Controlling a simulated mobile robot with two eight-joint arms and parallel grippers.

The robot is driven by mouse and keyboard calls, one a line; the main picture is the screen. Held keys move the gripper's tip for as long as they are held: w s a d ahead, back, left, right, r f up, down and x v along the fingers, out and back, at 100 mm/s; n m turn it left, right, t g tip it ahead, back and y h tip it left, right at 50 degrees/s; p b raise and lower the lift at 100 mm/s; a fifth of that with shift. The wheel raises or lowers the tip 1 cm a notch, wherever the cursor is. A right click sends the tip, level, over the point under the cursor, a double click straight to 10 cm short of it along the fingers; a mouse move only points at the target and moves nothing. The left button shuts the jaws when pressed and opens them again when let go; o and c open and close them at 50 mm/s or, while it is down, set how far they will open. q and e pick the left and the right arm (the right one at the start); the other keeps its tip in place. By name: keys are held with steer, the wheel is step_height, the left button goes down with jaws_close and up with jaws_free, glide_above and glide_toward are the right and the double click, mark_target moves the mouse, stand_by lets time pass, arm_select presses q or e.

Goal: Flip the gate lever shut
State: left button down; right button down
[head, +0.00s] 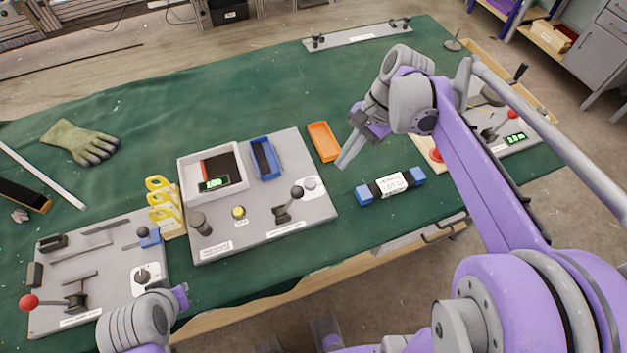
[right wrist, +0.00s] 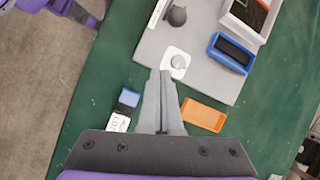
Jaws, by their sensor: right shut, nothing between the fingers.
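The knob also shows in the right wrist view (right wrist: 177,16), near the white plate (right wrist: 175,62). I cannot read a label that names it the gate lever. My right gripper (head: 342,165) is shut and empty, right of this lever and apart from it. In the right wrist view its fingertips (right wrist: 160,74) appear over the panel's edge by the white plate. The left gripper's fingers do not show; only part of my left arm does.
An orange tray (head: 323,141) and a blue-ended labelled block (head: 391,186) lie near my right gripper. A blue bin (head: 265,158) sits on the middle panel. The left panel has a red-knobbed lever (head: 29,302). Yellow hooks (head: 160,200) stand between panels. Green cloth behind is mostly clear.

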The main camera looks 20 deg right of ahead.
mark_target(289, 203)
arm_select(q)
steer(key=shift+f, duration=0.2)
arm_select(e)
steer(key=shift+w+d+r+m+y, duration=0.25)
steer(key=shift+w+d+m+y, duration=0.15)
steer(key=shift+d+m, duration=0.15)
steer(key=shift+w+d+r+m+y, duration=0.3)
steer(key=shift+w+d+m, duration=0.1)
steer(key=shift+d+m, duration=0.15)
steer(key=shift+a+f, duration=0.1)
arm_select(q)
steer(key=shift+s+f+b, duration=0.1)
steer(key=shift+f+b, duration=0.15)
steer(key=shift+b, duration=0.1)
arm_select(e)
steer(key=x, duration=1)
steer(key=shift+s+a, duration=0.15)
steer(key=shift+a, duration=0.05)
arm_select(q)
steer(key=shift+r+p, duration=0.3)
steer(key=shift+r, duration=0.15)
arm_select(e)
steer(key=a, duration=0.1)
steer(key=a+r, duration=0.1)
steer(key=a, duration=0.1)
steer(key=shift+s+a+r, duration=0.15)
steer(key=shift+s+r, duration=0.05)
steer(key=shift+s, duration=0.1)
